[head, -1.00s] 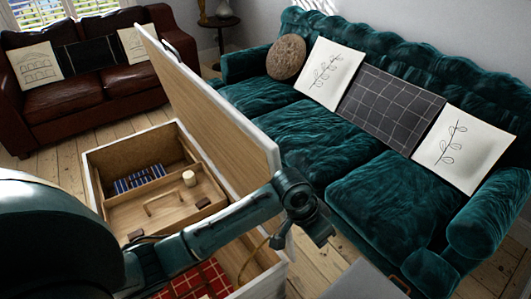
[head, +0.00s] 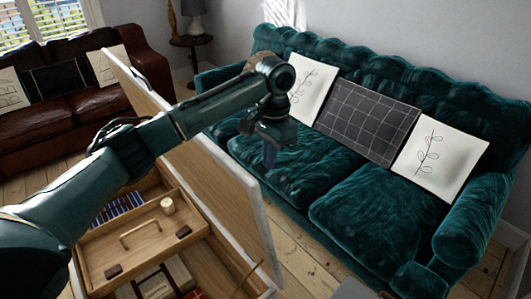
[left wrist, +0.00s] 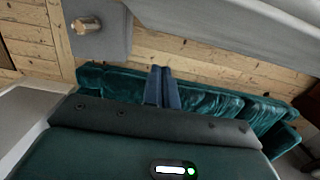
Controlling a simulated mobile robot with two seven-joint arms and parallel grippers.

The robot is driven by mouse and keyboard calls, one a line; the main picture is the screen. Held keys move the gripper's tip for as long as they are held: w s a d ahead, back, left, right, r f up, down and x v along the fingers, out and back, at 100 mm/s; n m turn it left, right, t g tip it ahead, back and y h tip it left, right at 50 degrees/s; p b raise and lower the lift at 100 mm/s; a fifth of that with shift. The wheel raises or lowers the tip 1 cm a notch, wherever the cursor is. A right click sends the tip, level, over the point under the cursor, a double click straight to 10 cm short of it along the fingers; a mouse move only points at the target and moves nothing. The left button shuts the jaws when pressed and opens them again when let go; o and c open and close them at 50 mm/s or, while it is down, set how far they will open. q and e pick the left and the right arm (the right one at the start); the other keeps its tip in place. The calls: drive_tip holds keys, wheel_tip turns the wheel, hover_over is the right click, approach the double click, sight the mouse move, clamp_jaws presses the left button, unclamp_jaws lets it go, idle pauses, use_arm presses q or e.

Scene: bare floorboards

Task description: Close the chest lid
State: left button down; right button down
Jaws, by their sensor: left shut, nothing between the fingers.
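The wooden chest (head: 215,262) stands open at lower left in the head view. Its lid (head: 228,205) stands up, steeply tilted, with its wooden inner face towards me and a pale edge. My left arm crosses in front of the lid and hides part of it. My left gripper (head: 270,156) is beyond the lid's top edge, on the sofa side, pointing down. Its blue fingers show in the left wrist view (left wrist: 163,88), shut together and empty. I cannot tell whether the arm touches the lid. My right gripper is not in view.
A tray (head: 150,232) with a handle, a small pale cylinder (head: 167,206) and blue striped items (head: 118,208) sit inside the chest. A green sofa (head: 370,215) stands behind the lid, with a strip of floor (head: 305,265) between. A brown sofa (head: 60,110) is at upper left.

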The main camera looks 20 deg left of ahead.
use_arm(q)
drive_tip(key=s+a+f+p, duration=0.2)
drive_tip(key=s+f, duration=0.2)
drive_tip(key=f, duration=0.3)
drive_tip(key=shift+w, duration=0.1)
idle(0.4)
